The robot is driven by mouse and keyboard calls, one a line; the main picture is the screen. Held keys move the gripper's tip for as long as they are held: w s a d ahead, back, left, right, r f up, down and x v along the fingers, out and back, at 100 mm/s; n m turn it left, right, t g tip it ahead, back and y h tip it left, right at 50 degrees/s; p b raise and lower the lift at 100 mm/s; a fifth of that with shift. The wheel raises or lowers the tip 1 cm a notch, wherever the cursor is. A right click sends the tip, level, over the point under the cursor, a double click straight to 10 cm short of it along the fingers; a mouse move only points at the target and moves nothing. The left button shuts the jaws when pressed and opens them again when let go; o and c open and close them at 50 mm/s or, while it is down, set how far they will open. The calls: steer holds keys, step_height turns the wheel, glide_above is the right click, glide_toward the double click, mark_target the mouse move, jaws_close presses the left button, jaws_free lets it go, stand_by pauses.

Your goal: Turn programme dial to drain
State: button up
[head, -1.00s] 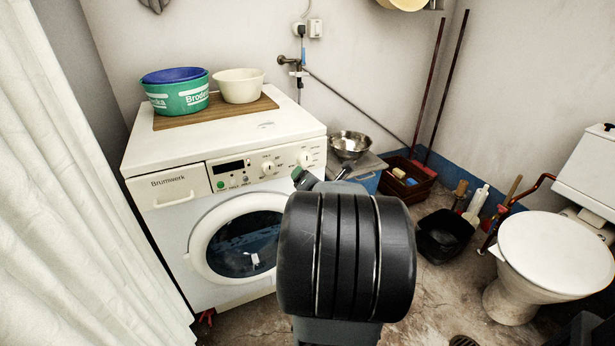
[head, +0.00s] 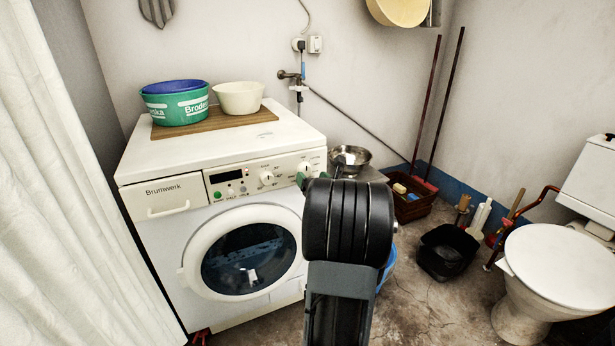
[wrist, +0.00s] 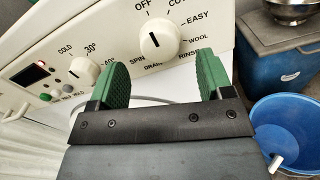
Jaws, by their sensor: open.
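The programme dial (wrist: 158,42) is a round cream knob on the washing machine's front panel in the wrist view. Its dark mark stands near upright, toward OFF. DRAIN is printed below the dial. In the head view the programme dial (head: 305,168) shows at the panel's right end. My gripper (wrist: 164,72) is open, its two green fingers apart, just below the dial with nothing between them. I cannot tell whether a finger touches the panel. In the head view my gripper (head: 310,178) is mostly hidden behind my dark wrist.
The temperature dial (wrist: 83,71) sits left of the programme dial, near the left finger. The washing machine (head: 160,225) carries a wooden board with tubs. A blue bucket (wrist: 288,125) stands at lower right. A steel bowl (head: 350,158) and toilet (head: 550,255) are to the right.

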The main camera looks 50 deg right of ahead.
mark_target(306, 173)
steer(key=shift+x, duration=1.75)
steer(key=c, duration=0.9)
steer(key=shift+f+m+b, duration=0.1)
steer(key=shift+m+b, duration=0.2)
steer(key=shift+b, duration=0.05)
